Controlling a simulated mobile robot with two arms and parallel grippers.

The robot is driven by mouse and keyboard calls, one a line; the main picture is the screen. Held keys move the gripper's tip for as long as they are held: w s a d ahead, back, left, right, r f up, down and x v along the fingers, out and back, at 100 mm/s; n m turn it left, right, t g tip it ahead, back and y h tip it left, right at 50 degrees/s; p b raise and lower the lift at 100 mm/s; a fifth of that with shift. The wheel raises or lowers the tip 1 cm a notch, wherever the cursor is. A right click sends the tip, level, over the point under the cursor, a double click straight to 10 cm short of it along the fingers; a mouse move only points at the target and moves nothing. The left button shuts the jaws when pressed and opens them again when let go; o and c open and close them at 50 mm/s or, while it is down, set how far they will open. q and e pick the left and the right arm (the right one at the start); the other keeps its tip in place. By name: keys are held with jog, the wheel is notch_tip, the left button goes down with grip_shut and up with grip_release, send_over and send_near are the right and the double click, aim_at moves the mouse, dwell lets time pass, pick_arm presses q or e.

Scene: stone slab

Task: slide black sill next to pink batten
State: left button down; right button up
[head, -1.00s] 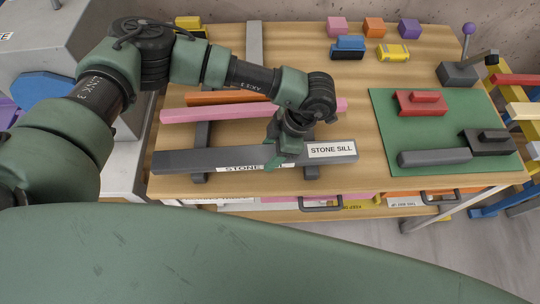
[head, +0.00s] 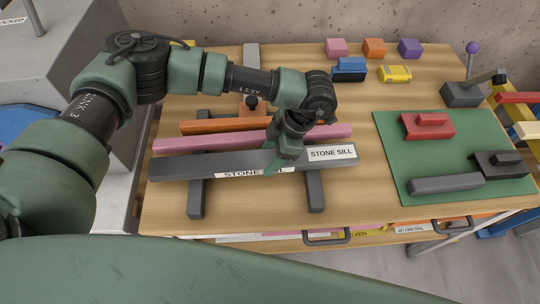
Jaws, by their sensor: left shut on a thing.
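The black sill (head: 215,164) is a long dark bar with white "STONE SILL" labels. It lies across two dark rails (head: 197,197) on the wooden table in the head view. The pink batten (head: 185,144) lies just behind the sill, roughly parallel to it. Only a narrow strip or no gap shows between them, and I cannot tell whether they touch. My left gripper (head: 284,163) is shut on the sill right of its middle, and hides part of the batten. My right gripper is not in view.
An orange bar (head: 205,126) lies behind the batten. A green mat (head: 455,140) at right holds a red block (head: 428,126) and dark pieces. Several small coloured blocks stand at the back. Bare wood lies in front of the sill.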

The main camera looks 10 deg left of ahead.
pick_arm(q)
jog(key=c, duration=0.5)
grip_release()
jog(key=shift+r, duration=0.1)
jog(key=shift+o, duration=0.3)
jog(key=shift+s, duration=0.1)
jog(key=shift+d+r, duration=0.15)
jog(key=b+v, duration=0.2)
jog(key=v, duration=0.4)
jog(key=shift+d+r, duration=0.25)
jog(key=shift+r, duration=0.4)
